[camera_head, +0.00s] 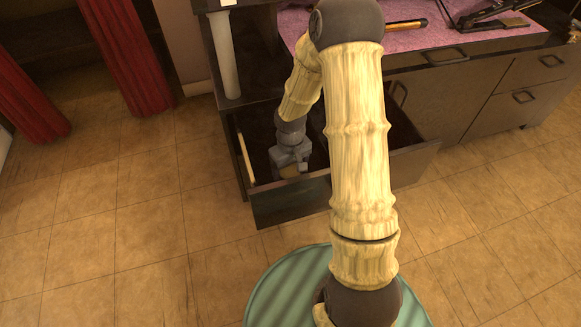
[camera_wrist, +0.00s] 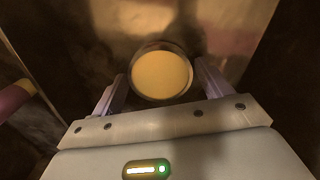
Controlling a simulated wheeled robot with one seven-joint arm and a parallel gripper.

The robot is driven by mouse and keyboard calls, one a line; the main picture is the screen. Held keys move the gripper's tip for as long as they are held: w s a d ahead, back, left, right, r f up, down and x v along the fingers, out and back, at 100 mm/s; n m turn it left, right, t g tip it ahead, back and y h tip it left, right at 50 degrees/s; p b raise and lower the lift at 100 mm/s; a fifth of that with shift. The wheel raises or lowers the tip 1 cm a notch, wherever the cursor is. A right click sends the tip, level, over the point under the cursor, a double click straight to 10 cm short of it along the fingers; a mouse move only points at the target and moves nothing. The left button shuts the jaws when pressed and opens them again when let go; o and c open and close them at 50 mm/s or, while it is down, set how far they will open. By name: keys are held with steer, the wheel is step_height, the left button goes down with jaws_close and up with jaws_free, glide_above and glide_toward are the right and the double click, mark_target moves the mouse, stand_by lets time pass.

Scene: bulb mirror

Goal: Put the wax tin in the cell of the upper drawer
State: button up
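The wax tin (camera_wrist: 162,75) is round, with a pale yellow top and a darker rim. In the wrist view it sits between the two fingers of my gripper (camera_wrist: 161,76), which meet its rim on both sides. In the head view my gripper (camera_head: 291,166) reaches down into the open upper drawer (camera_head: 295,205), near its left end. A small tan patch under the gripper there looks like the tin. Whether the tin touches the drawer floor cannot be told. My arm hides the middle of the drawer.
A light divider strip (camera_head: 246,158) stands at the drawer's left end. A pale upright post (camera_head: 224,55) rises behind it. A pink-covered counter (camera_head: 440,40) holds dark tools above closed drawers (camera_head: 520,95). The tiled floor (camera_head: 130,230) at left is clear.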

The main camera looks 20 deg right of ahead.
mark_target(291, 172)
steer(key=shift+o, duration=0.7)
steer(key=shift+r, duration=0.1)
step_height(291, 172, up, 12)
steer(key=p, duration=0.5)
steer(key=shift+p, duration=0.35)
steer(key=shift+r, duration=0.15)
steer(key=s+r+m+t, duration=0.1)
steer(key=s+r, duration=0.2)
steer(key=s, duration=0.1)
steer(key=s+a+r+m, duration=0.1)
steer(key=s+r, duration=0.2)
steer(key=s, duration=0.1)
steer(key=s+r+m+t, duration=0.1)
steer(key=s+r, duration=0.3)
steer(key=shift+s+a+t, duration=0.15)
steer(key=shift+a+t, duration=0.15)
